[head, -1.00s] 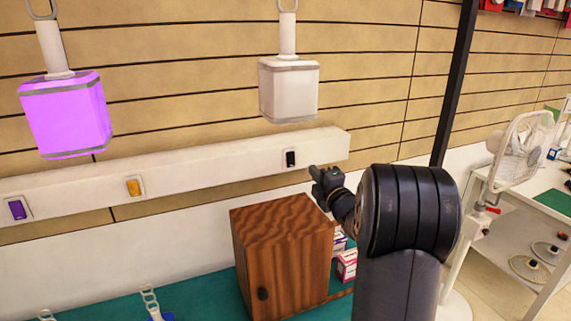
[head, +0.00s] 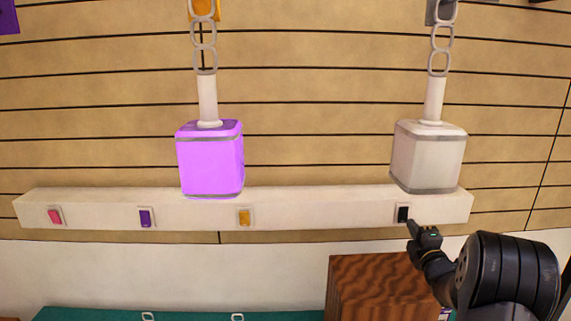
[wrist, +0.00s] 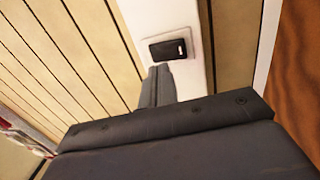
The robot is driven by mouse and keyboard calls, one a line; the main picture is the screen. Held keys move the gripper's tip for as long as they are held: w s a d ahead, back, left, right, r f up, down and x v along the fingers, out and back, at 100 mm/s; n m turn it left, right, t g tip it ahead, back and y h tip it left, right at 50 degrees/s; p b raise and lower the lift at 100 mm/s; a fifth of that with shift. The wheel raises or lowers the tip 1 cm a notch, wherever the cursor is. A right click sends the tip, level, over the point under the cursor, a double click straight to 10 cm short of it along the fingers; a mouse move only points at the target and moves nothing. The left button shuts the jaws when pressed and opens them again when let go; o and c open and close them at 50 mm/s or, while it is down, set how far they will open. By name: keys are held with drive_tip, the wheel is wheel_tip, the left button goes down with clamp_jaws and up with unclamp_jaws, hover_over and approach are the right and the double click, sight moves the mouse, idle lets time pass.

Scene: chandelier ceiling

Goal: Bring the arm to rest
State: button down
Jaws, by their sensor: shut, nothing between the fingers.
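My gripper (head: 412,226) is at the right in the head view, just below and beside a black switch (head: 403,214) on a white wall rail (head: 320,212). The wrist view shows its shut fingers (wrist: 158,72) close under the same black switch (wrist: 168,48); I cannot tell whether they touch it. The fingers hold nothing. My dark arm reaches up from the lower right corner of the head view, partly in front of a brown wooden cabinet.
Above the rail hang a purple glowing lamp (head: 210,160) and an unlit white lamp (head: 428,158). Pink (head: 55,216), purple (head: 146,217) and orange (head: 244,217) switches sit leftward. The wooden cabinet (head: 375,285) stands below, beside a green surface (head: 180,315).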

drive_tip(key=shift+s+d+f+b, duration=0.1)
drive_tip(key=shift+s+b, duration=0.1)
drive_tip(key=shift+s, duration=0.35)
drive_tip(key=shift+s+f+b, duration=0.1)
drive_tip(key=shift+s+b, duration=0.05)
drive_tip(key=shift+s, duration=0.4)
